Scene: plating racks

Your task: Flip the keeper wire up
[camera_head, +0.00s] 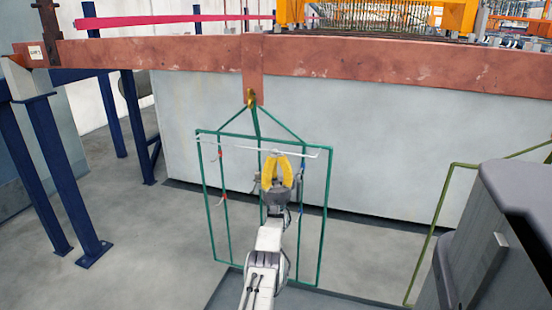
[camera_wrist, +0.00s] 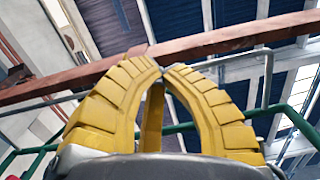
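The keeper wire (camera_head: 235,146) is a thin pale rod running nearly level across the upper part of a green rack (camera_head: 325,215). Its right end bends downward. In the wrist view the wire (camera_wrist: 235,60) passes beyond my fingers, slanting up to the right, with its bent end at right. My gripper (camera_head: 278,158) has yellow ribbed fingers and is at the rack's upper middle, just below the wire. In the wrist view my gripper's fingertips (camera_wrist: 161,66) nearly meet. I see nothing clearly held. The fingers hide the wire's middle, so contact cannot be told.
The rack hangs by a hook (camera_head: 251,98) from a copper-coloured bar (camera_head: 160,54) in front of a pale tank wall (camera_head: 390,130). Blue posts (camera_head: 65,170) stand at left. A grey cabinet (camera_head: 490,240) and another green frame (camera_head: 433,225) are at right. Floor is clear left of the rack.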

